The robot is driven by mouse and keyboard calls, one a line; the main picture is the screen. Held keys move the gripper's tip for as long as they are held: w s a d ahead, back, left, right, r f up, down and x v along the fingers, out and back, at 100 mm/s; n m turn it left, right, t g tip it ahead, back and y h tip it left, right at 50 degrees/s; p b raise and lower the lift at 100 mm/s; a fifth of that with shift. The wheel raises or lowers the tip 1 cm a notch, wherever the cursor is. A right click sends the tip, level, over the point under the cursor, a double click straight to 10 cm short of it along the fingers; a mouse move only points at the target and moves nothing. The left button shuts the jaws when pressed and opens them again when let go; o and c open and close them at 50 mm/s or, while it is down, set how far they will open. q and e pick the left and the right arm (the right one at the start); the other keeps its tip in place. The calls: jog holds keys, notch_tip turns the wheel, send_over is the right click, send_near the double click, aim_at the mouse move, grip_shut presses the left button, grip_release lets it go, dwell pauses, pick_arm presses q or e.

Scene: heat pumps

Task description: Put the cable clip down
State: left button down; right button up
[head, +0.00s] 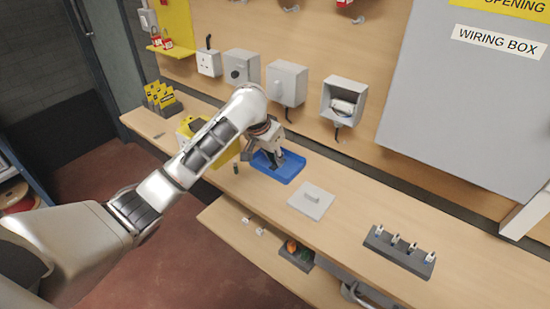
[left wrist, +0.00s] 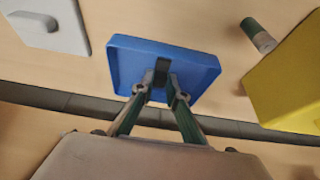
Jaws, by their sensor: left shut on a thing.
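My left gripper (head: 270,158) reaches down over the blue tray (head: 292,174) on the bench. In the left wrist view my left gripper (left wrist: 165,88) is shut on a small dark cable clip (left wrist: 162,66), held between the fingertips. The clip shows against the floor of the blue tray (left wrist: 125,58), inside its rim. I cannot tell whether the clip touches the tray floor. In the head view the gripper mostly hides the clip. My right gripper is in neither view.
A light grey plate with a handle (head: 311,201) lies right of the tray. A dark rack (head: 399,251) sits further right. An open grey box (head: 344,100) hangs on the wall behind.

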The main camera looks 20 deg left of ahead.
pick_arm(q)
jog(key=c, duration=2)
grip_release()
jog(key=shift+f, duration=0.1)
jog(key=v, duration=1.2)
